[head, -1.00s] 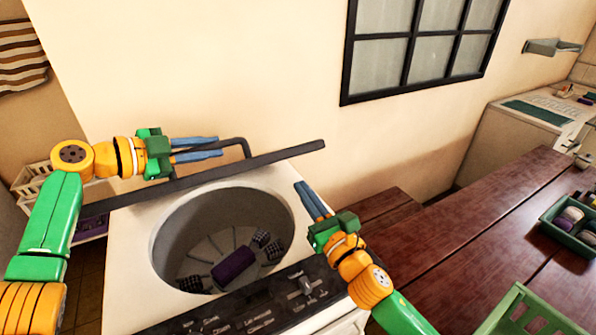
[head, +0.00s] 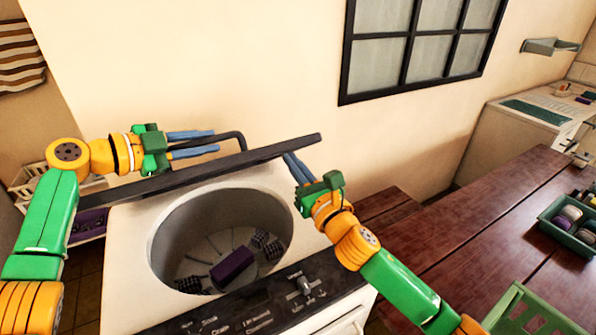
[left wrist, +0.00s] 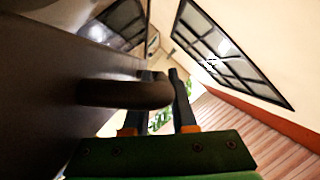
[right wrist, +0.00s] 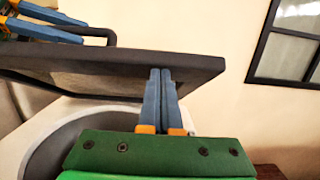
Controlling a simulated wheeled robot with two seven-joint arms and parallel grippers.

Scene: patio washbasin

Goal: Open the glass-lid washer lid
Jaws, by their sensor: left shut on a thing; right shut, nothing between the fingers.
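The washer (head: 125,270) is a white top-loader with an open round drum. Its dark-edged lid (head: 255,158) is raised and seen nearly edge-on behind the drum. A dark handle loop (head: 236,134) stands out from the lid's far side. My left gripper (head: 205,143) is shut on this handle, which passes between its fingers in the left wrist view (left wrist: 130,93). My right gripper (head: 290,160) is shut and empty by the lid's right end. In the right wrist view its fingertips (right wrist: 160,75) overlap the lid's underside (right wrist: 110,80); contact is unclear.
A purple block (head: 233,267) and dark checked pieces lie in the drum. A control panel (head: 260,310) runs along the washer's front. A wooden table (head: 470,230) stands right, with a green tray (head: 565,240) and a green crate (head: 530,310). A wall rises behind the lid.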

